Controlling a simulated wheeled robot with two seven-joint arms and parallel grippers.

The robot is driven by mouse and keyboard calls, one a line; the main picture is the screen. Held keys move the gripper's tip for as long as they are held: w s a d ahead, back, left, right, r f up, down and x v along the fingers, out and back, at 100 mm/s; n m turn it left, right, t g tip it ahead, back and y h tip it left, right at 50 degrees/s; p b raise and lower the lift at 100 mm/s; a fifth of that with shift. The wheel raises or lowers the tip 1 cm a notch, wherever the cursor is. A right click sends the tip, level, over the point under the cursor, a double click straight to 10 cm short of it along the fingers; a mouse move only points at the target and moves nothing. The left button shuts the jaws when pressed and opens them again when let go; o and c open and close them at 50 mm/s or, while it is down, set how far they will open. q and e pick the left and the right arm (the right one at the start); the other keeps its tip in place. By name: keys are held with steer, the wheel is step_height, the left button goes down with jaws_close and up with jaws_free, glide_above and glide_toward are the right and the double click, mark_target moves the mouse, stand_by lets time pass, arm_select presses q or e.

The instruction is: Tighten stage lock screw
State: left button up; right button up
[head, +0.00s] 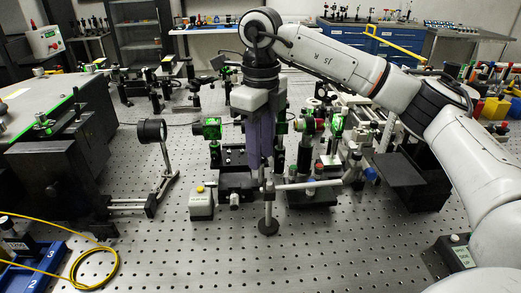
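My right gripper (261,170) hangs straight down from the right arm over the middle of the optical bench. Its long purple-grey fingers are close together, and whether a gap or a thing lies between them is too small to tell. The fingertips are at a dark stage assembly (238,179) with a silver horizontal rod (298,185) and a small knob (234,199) at its front. I cannot tell which part is the lock screw, or whether the fingers touch it; the fingers and arm hide part of the stage. My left gripper is not in view.
A grey box with a yellow button (201,204) stands left of the stage. A post with a round base (268,226) stands in front. Green-lit optics mounts (211,129) crowd behind. A black lens holder (152,131) and yellow cable (97,268) are left.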

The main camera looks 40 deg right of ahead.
steer(key=shift+f, duration=0.15)
jaws_close()
